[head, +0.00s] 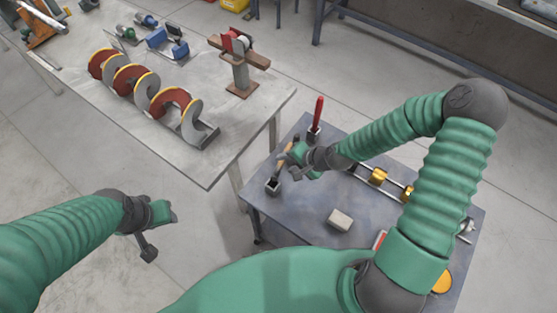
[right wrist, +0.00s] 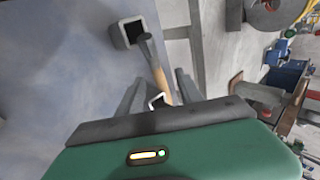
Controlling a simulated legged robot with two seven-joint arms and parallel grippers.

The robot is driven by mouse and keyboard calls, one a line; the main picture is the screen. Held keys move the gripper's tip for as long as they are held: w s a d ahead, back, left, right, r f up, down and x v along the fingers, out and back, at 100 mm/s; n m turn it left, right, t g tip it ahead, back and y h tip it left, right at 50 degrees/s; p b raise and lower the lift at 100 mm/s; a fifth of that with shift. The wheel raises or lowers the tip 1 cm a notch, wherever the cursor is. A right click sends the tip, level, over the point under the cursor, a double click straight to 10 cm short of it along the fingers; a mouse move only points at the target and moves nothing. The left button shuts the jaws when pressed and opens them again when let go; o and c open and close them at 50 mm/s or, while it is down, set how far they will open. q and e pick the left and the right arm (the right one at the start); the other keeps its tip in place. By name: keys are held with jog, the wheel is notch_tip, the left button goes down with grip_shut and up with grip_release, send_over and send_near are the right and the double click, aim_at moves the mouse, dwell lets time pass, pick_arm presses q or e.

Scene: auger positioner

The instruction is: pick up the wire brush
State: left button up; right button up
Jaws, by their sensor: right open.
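A wooden-handled tool (head: 283,160), which I take to be the wire brush, stands tilted in a small grey square holder (head: 273,186) on the blue-grey table. In the right wrist view the tool (right wrist: 158,80) has a tan handle and dark lower part, beside the square mouth of the holder (right wrist: 128,32). My right gripper (head: 297,163) is at the handle. In the right wrist view its fingers (right wrist: 158,97) are apart, with the handle between them; contact cannot be told. My left gripper (head: 148,248) hangs over the floor at left, its jaws unclear.
A red-handled tool (head: 318,114) stands in a dark holder just behind my right gripper. A grey block (head: 340,219) and a rail with yellow parts (head: 377,176) lie on the same table. The grey bench (head: 225,150) at left carries an auger (head: 130,79).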

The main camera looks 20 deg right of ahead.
aim_at(283, 162)
jog(key=f, duration=0.1)
jog(key=w+f, duration=0.2)
jog(key=f, duration=0.1)
jog(key=shift+w+d+f, duration=0.1)
jog(key=shift+w+d, duration=0.15)
jog(key=shift+d, duration=0.1)
jog(key=shift+w+a+f, duration=0.3)
jog(key=shift+a+f, duration=0.1)
jog(key=shift+a, duration=0.15)
jog(key=shift+w+a+f, duration=0.3)
jog(key=shift+a+f, duration=0.1)
jog(key=shift+a, duration=0.25)
jog(key=shift+r, duration=0.1)
jog(key=shift+c, duration=2.1)
pick_arm(q)
jog(key=shift+d, duration=0.95)
pick_arm(e)
jog(key=shift+s+d, duration=0.1)
jog(key=shift+d, duration=0.45)
grip_shut()
